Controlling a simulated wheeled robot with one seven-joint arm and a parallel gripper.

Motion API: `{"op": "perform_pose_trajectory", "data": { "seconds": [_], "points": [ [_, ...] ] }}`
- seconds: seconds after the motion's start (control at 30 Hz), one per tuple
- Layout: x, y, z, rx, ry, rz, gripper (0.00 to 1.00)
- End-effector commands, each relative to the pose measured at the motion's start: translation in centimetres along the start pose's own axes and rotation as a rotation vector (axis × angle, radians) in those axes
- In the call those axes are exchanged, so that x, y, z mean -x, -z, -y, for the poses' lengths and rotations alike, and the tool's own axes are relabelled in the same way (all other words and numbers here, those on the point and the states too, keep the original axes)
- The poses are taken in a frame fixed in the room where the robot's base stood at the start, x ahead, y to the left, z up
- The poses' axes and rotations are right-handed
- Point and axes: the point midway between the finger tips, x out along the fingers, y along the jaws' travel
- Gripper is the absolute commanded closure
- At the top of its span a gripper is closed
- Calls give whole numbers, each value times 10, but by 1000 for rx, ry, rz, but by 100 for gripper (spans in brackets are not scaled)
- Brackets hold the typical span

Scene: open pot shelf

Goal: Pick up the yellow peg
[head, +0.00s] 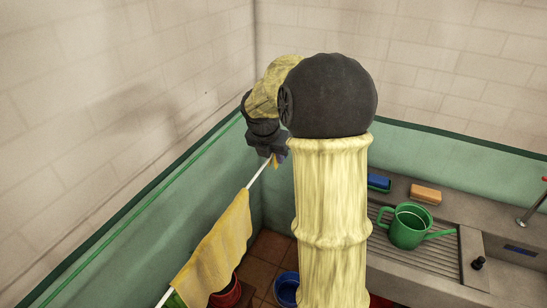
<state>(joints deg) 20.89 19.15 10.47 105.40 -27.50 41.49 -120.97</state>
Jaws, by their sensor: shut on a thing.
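My gripper (275,155) is at the far upper end of a white clothes line or rod (258,175), seen past my arm. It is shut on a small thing. A yellow-orange bit, which looks like the yellow peg (275,162), shows at the fingertips; most of it is hidden. A bluish bit (283,157) shows beside it, too small to name. I cannot tell whether the peg touches the white line.
A yellow cloth (215,258) hangs on the white line. A red bucket (228,295) and a blue bucket (287,288) stand below. At right, a sink counter (460,208) holds a green watering can (408,228), an orange block (425,194) and a blue item (379,182).

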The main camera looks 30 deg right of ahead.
Motion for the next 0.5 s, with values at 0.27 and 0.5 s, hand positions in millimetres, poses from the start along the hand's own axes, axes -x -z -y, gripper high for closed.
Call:
{"op": "perform_pose_trajectory", "data": {
  "seconds": [0.27, 0.5],
  "points": [
    [47, -21, 0, -3, -3, 5, 100],
    [79, -33, 0, -1, -1, 2, 100]
  ]
}}
